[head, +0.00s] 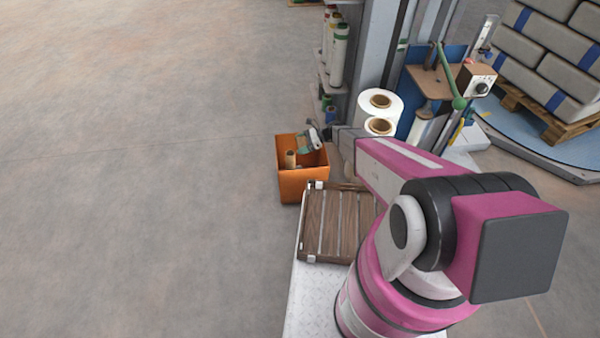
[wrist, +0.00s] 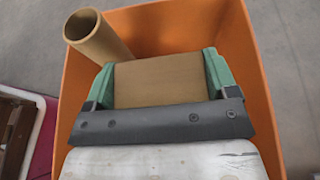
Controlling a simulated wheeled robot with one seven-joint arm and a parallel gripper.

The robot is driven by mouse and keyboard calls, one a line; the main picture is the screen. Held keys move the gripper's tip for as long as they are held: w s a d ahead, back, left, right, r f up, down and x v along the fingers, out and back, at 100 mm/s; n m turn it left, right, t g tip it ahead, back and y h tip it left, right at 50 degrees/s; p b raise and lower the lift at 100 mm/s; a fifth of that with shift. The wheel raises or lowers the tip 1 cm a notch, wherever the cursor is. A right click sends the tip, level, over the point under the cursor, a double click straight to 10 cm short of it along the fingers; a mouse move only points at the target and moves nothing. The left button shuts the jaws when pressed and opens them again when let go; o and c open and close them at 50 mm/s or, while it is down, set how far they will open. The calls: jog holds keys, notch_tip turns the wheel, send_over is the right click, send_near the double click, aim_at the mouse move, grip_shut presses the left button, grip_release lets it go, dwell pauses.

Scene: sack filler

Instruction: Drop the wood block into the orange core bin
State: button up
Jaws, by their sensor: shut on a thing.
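The orange core bin (head: 302,184) stands on the floor at the middle of the head view, and its rim also shows in the wrist view (wrist: 262,95). A brown cardboard core (head: 290,158) stands tilted inside it; in the wrist view the core (wrist: 97,38) leans at the upper left. My gripper (head: 309,142) is at the bin's opening, over its right part. In the wrist view my gripper (wrist: 162,80) has green fingers shut on the tan wood block (wrist: 158,80), with the bin's walls around it. The bin's floor below the block is hidden.
A slatted wooden crate (head: 333,225) sits on my base beside the bin. Open floor (head: 140,180) lies to the left.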

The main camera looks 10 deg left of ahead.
jog(key=shift+f, duration=0.25)
jog(key=o, duration=0.8)
jog(key=shift+o, duration=0.2)
jog(key=shift+r, duration=0.1)
jog(key=shift+r, duration=0.4)
jog(key=r, duration=0.2)
jog(key=s+r, duration=0.1)
jog(key=r, duration=0.1)
jog(key=shift+s+a, duration=0.1)
jog(key=shift+a, duration=0.15)
jog(key=s+a+r, duration=0.1)
jog(key=s, duration=0.1)
jog(key=s+a+r, duration=0.2)
jog(key=s, duration=0.1)
jog(key=s+a+r, duration=0.2)
jog(key=s, duration=0.1)
jog(key=shift+r, duration=0.2)
jog(key=shift+s+a+r, duration=0.3)
jog(key=shift+s+a, duration=0.05)
jog(key=shift+a, duration=0.05)
